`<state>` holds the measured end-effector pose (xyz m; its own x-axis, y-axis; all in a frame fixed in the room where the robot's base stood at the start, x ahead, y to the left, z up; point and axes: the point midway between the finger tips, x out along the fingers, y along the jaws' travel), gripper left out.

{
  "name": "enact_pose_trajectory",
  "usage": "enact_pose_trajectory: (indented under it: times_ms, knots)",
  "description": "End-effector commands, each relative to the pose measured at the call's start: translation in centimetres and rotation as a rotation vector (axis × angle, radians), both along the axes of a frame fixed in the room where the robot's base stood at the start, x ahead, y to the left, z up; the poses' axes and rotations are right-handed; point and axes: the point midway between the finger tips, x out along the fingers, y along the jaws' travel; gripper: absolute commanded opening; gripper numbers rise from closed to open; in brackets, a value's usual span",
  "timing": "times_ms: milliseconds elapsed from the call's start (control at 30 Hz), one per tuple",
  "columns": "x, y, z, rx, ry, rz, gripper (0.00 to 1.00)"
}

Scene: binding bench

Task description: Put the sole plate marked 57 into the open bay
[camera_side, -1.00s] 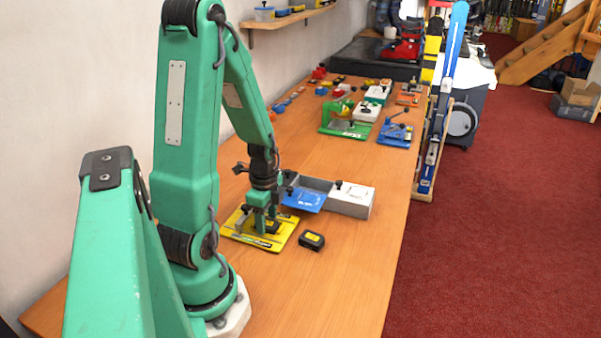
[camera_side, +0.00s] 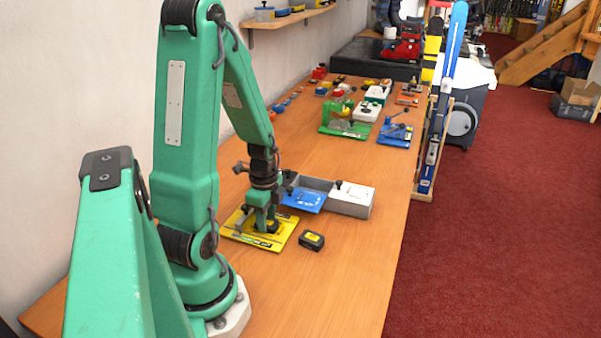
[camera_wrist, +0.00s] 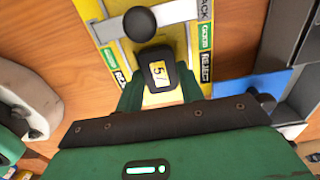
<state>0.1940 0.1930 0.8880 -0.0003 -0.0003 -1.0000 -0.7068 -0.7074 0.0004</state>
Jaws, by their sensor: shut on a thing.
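A black sole plate with a yellow label reading 57 (camera_wrist: 160,72) sits between my fingers in the wrist view, at the yellow board (camera_wrist: 112,60). My gripper (camera_side: 267,227) is shut on this plate, low over the board (camera_side: 284,238) in the side view. I cannot tell whether the plate still touches the board. A grey box (camera_side: 352,205) stands behind and to the right. An open compartment shows at its left part, with a blue panel (camera_side: 304,201) in front; its inside is mostly hidden.
Another black block with a yellow label (camera_side: 312,240) lies on the table right of the board. A black knob (camera_wrist: 139,23) on a metal bar stands close to the held plate. Green (camera_side: 345,128) and blue fixtures (camera_side: 396,134) stand farther back. Bare table lies at the front right.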

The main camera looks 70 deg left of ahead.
Motion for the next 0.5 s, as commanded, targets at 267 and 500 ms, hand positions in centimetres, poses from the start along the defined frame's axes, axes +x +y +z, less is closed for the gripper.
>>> enact_pose_trajectory:
  times_ms: [267,500]
  knots:
    - [0.0,0.0,1.1,0.001,-0.001,0.0,0.21]
    - [0.0,0.0,2.2,0.001,-0.001,0.0,0.21]
